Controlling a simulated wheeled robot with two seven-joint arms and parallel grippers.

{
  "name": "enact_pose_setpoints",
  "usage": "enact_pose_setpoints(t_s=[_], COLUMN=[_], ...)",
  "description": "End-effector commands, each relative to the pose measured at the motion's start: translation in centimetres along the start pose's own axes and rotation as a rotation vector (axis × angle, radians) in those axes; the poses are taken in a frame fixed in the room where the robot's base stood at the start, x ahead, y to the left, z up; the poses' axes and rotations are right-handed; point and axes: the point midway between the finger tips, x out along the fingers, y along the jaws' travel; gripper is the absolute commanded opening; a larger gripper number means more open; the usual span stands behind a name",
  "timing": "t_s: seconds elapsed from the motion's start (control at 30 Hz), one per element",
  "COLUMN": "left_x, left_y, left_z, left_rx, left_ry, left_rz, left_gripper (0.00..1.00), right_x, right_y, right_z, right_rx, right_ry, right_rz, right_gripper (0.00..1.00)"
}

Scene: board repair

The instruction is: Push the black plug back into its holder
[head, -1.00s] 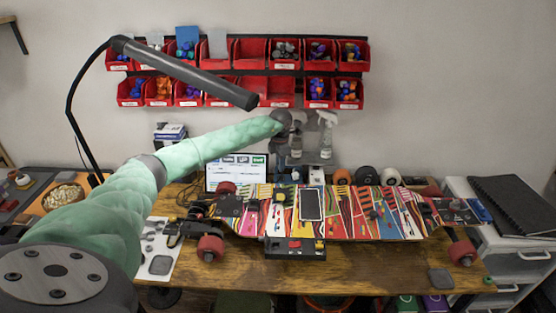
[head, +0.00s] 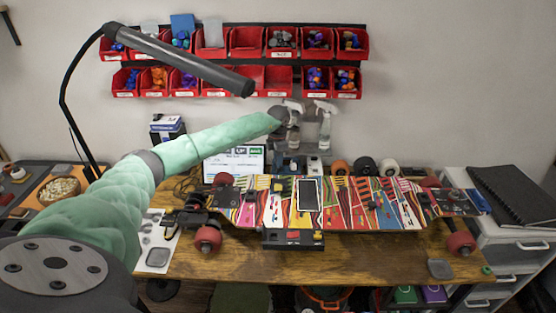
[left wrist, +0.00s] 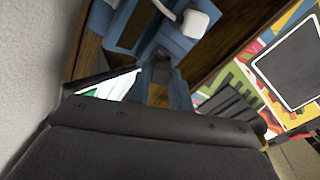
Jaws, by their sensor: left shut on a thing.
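My left arm reaches across the table. Its gripper (head: 291,140) points down behind the skateboard, in front of the clear spray bottles. In the left wrist view, its blue-grey fingers (left wrist: 160,85) come together on a small black piece, which looks like the black plug (left wrist: 160,70). A blue-grey holder (left wrist: 125,28) lies just beyond the fingertips, with a white plug (left wrist: 195,22) at it. I cannot tell how far the black plug sits in its holder. In the head view the plug is too small to make out. My right gripper is not in view.
The patterned skateboard (head: 350,205), with a phone (head: 308,195) on it, lies in front of the gripper. A small screen (head: 235,165) stands left of the gripper. Wheels (head: 363,168) stand to the right. A lamp (head: 180,60) hangs over the arm. The table's front is mostly clear.

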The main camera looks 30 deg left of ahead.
Motion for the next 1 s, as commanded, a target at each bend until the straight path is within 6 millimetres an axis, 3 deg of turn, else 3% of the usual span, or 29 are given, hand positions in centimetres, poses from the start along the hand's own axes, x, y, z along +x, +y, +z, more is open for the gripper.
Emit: enact_pose_setpoints(t_s=[1.0], left_x=[-0.09], left_y=[-0.05], left_z=[0.0], left_rx=[0.0], left_ry=[0.0], left_rz=[0.0], left_gripper=[0.0], right_x=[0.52], right_y=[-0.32], right_z=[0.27], right_rx=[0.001], right_ry=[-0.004], right_rz=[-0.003], right_gripper=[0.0])
